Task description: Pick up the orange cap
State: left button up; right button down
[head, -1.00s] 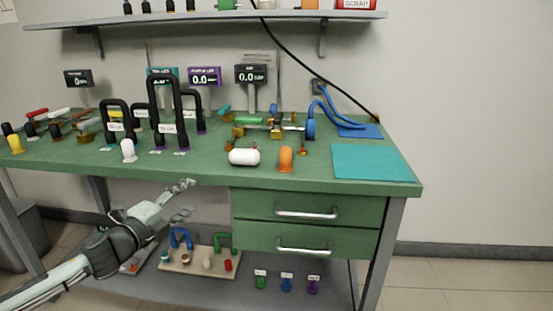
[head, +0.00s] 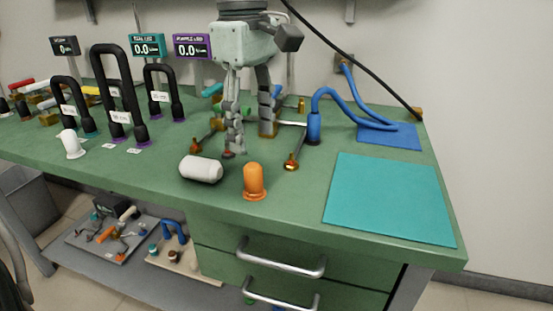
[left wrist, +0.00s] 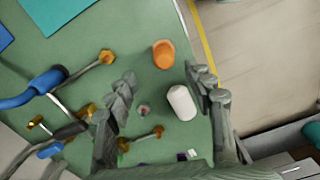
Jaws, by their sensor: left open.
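The orange cap (head: 254,181) stands upright near the front edge of the green bench in the head view. It also shows in the left wrist view (left wrist: 163,54), just beyond the fingertips. A white capsule-shaped piece (head: 201,169) lies to the left of the cap. My left gripper (head: 251,142) points down behind the cap and the white piece, with its fingers apart and empty. In the left wrist view the white piece (left wrist: 181,103) shows between the fingers, close to the right one. My right gripper is not in view.
Brass-ended fittings (head: 291,163) and a blue hose (head: 318,115) lie right of the gripper. A teal mat (head: 388,199) covers the bench's right part. Black U-shaped tubes (head: 119,90) and a small white cap (head: 72,144) stand left. Bare bench lies around the orange cap.

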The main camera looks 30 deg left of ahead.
aim_at(252, 165)
pick_arm(q)
jog(key=shift+a+f, duration=0.1)
jog(key=shift+f, duration=0.05)
jog(key=f, duration=0.6)
jog(key=shift+s+f, duration=0.2)
jog(key=shift+s, duration=0.2)
jog(key=shift+w+f, duration=0.1)
jog(key=shift+f, duration=0.25)
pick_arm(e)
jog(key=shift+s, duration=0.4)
pick_arm(q)
jog(key=c, duration=1.1)
jog(key=shift+r, duration=0.1)
